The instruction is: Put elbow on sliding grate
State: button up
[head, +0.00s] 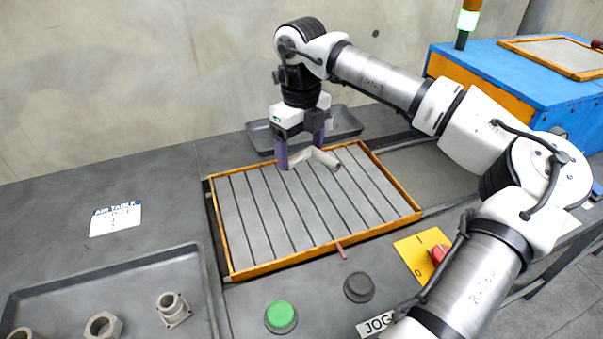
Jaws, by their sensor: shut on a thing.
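The elbow (324,158) is a beige-grey bent pipe piece at the far part of the sliding grate. My gripper (301,155) points down with its purple fingers shut on the elbow. The elbow is at or just above the slats; I cannot tell whether it touches them. The sliding grate (262,222) is a grey slatted panel in an orange frame, with a small reddish handle at its near edge. The fingers hide part of the elbow.
A grey tray (205,283) at the lower left holds several metal fittings, including a flanged one (173,310) and a hex nut (103,325). An empty tray (345,124) lies behind the grate. A green button (280,316), black button (359,287) and red knob (439,255) stand in front. A blue machine (520,85) is at right.

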aim_at(301, 188)
jog(key=shift+f, duration=3.7)
jog(key=shift+f, duration=0.15)
jog(key=o, duration=1)
notch_tip(301, 188, up, 12)
jog(key=shift+r, duration=0.2)
